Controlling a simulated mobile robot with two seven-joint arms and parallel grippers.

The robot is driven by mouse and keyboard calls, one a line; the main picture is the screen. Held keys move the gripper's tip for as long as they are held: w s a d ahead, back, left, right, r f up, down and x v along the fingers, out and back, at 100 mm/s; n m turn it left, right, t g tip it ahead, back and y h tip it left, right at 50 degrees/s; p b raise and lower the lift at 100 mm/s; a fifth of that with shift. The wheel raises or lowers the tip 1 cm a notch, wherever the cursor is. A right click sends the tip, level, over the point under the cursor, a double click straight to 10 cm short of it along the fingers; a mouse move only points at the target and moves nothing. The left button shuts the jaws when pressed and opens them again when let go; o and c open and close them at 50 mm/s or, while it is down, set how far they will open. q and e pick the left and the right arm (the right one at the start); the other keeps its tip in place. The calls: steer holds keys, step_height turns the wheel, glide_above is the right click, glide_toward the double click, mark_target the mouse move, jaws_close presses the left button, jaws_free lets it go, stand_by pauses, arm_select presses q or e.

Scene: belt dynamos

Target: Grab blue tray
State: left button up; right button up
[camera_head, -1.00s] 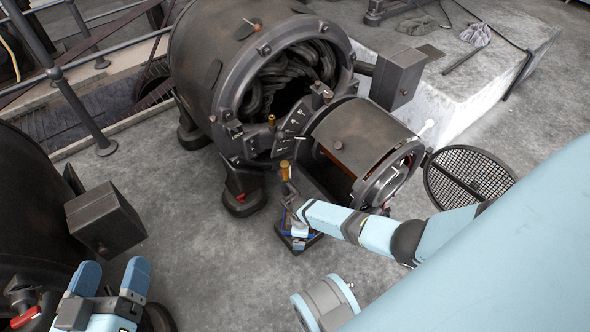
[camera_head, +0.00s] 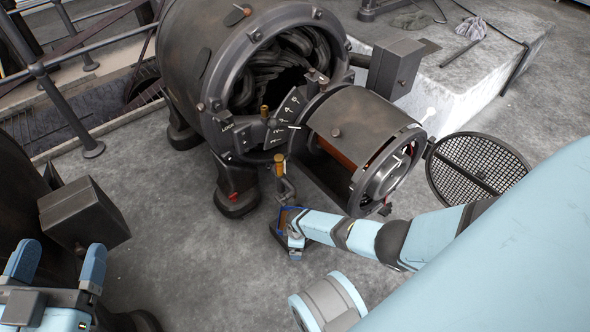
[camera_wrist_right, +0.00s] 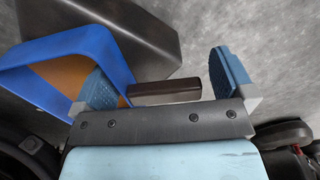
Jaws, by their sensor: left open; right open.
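The blue tray (camera_wrist_right: 72,42) has a blue rim and an orange-brown inside. It fills the left of the right wrist view, tilted in the picture. In the head view only a small blue part (camera_head: 284,213) shows beside my right gripper (camera_head: 294,238). My right gripper (camera_wrist_right: 165,77) is open. Its left finger overlaps the tray's inside near the right wall; its right finger is over grey floor. I cannot tell if it touches. A dark brown bar (camera_wrist_right: 165,91) shows between the fingers. My left gripper (camera_head: 57,264) is open and empty, at the lower left, far from the tray.
A large dark dynamo (camera_head: 215,95) with a drum (camera_head: 350,125) stands just behind my right gripper. A round mesh cover (camera_head: 478,170) is at the right. A dark box (camera_head: 85,213) juts out near my left gripper. Grey floor (camera_head: 175,240) between the arms is clear.

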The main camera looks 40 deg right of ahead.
steer(key=c, duration=1)
steer(key=shift+r, duration=0.1)
